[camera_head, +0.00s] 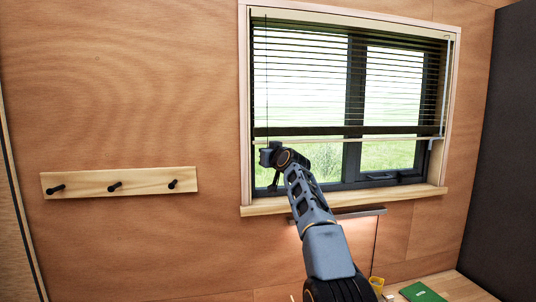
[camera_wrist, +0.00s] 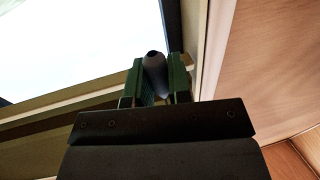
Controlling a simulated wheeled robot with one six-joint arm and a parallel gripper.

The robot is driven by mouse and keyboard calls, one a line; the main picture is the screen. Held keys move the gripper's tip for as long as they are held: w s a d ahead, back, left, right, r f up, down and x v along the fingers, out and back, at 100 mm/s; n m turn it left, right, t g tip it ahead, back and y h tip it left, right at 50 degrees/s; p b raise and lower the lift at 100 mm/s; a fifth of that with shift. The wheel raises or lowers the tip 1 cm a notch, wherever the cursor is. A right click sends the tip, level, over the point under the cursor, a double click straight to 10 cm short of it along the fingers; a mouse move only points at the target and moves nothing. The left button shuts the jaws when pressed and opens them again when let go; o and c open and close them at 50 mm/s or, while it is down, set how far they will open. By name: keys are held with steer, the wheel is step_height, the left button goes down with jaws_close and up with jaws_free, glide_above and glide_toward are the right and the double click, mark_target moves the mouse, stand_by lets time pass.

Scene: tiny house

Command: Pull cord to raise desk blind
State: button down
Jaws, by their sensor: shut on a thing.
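The desk blind (camera_head: 345,130) hangs in the window with its dark slats spread over the upper part. Its bottom rail is above the sill, and the lower glass is uncovered. A thin pull cord (camera_head: 267,75) runs down the left side of the window toward my gripper (camera_head: 269,157), which is at the lower left of the window. In the wrist view my gripper (camera_wrist: 158,80) is shut on a dark rounded cord knob (camera_wrist: 155,73), held between its two fingers. The fingers partly hide the knob.
The wooden window frame (camera_head: 246,100) and sill (camera_head: 400,195) are close to my gripper. A light bar (camera_head: 350,213) is below the sill. A peg rail (camera_head: 120,182) is on the left wall. A green book (camera_head: 422,292) lies on the desk at lower right.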

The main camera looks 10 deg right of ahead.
step_height(320, 180, down, 15)
steer(key=b, duration=1.2)
steer(key=shift+b, duration=0.35)
steer(key=c, duration=1.1)
jaws_free()
steer(key=shift+s+d+b, duration=0.45)
steer(key=shift+s+b, duration=1.05)
steer(key=shift+s, duration=0.75)
steer(key=shift+s+d+b, duration=0.45)
steer(key=shift+s+b, duration=1.1)
steer(key=shift+s, duration=0.75)
steer(key=shift+s+d+b, duration=0.45)
steer(key=shift+s+b, duration=1.05)
steer(key=shift+s, duration=0.75)
